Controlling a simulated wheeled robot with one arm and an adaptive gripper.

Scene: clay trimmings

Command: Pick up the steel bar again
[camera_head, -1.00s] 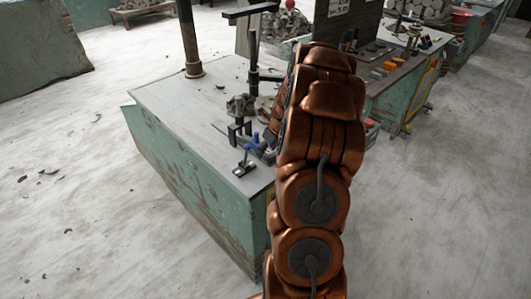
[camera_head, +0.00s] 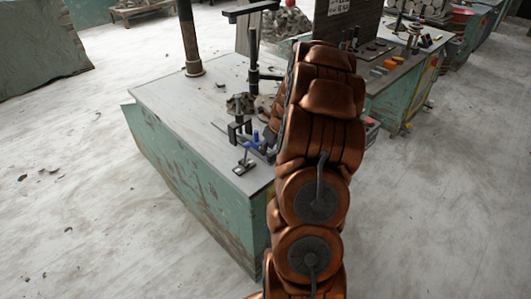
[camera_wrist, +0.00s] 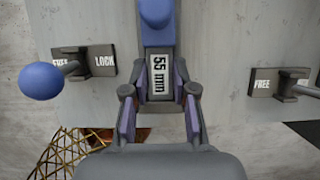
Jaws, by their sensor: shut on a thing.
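In the wrist view my gripper (camera_wrist: 161,95) has its two purple-padded fingers closed in on either side of a grey piece labelled "55 mm" (camera_wrist: 160,78). A blue rounded knob (camera_wrist: 155,12) stands just beyond it, in line with it. Whether this labelled piece is the steel bar I cannot tell; no separate bar shows clearly. In the head view my arm hides most of the gripper, near a small blue part (camera_head: 254,139) at the bench's near right corner.
The green bench (camera_head: 165,100) carries a dark post (camera_head: 254,55) and a clamp-like part (camera_head: 243,165). Its left top is mostly clear.

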